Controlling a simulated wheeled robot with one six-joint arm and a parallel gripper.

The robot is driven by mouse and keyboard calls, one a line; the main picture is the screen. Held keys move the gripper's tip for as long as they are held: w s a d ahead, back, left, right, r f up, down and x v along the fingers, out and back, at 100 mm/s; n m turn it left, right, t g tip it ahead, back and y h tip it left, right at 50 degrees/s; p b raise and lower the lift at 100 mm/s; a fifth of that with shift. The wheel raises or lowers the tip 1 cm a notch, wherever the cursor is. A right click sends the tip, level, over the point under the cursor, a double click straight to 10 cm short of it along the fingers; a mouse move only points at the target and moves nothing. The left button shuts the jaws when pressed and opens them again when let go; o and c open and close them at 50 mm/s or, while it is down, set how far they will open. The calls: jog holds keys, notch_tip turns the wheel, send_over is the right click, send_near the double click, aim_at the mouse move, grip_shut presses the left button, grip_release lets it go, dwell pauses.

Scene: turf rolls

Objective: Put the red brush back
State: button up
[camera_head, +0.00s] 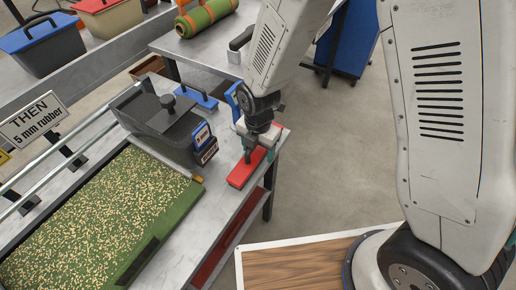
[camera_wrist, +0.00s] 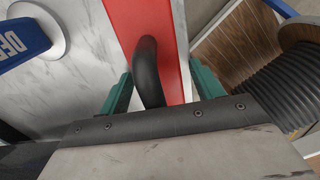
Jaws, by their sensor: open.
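The red brush (camera_head: 240,177) lies on the grey table near its right edge. Its red back (camera_wrist: 141,18) and black curved handle (camera_wrist: 147,65) show in the wrist view. My gripper (camera_head: 249,154) is low over the brush, pointing down, and hides its middle in the head view. In the wrist view my gripper (camera_wrist: 160,93) is open, with one green finger on each side of the black handle. I cannot tell whether either finger touches the handle.
A dark hopper (camera_head: 165,120) stands left of my gripper, with a blue brush (camera_head: 196,94) behind it. A green turf strip with pale granules (camera_head: 95,215) lies at left. A turf roll (camera_head: 207,14) is on the back table.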

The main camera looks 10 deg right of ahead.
notch_tip(320, 180, up, 12)
jog(key=shift+f, duration=0.15)
jog(key=shift+d+r, duration=0.15)
jog(key=shift+r, duration=0.35)
jog(key=s+d+r+m+t, duration=0.1)
jog(key=s+d+r+m, duration=1)
jog(key=d+r+m, duration=0.65)
jog(key=s+d+m, duration=0.2)
jog(key=s+m, duration=0.6)
jog(key=m, duration=0.3)
jog(key=shift+s+d+r, duration=0.15)
jog(key=shift+s+d, duration=0.25)
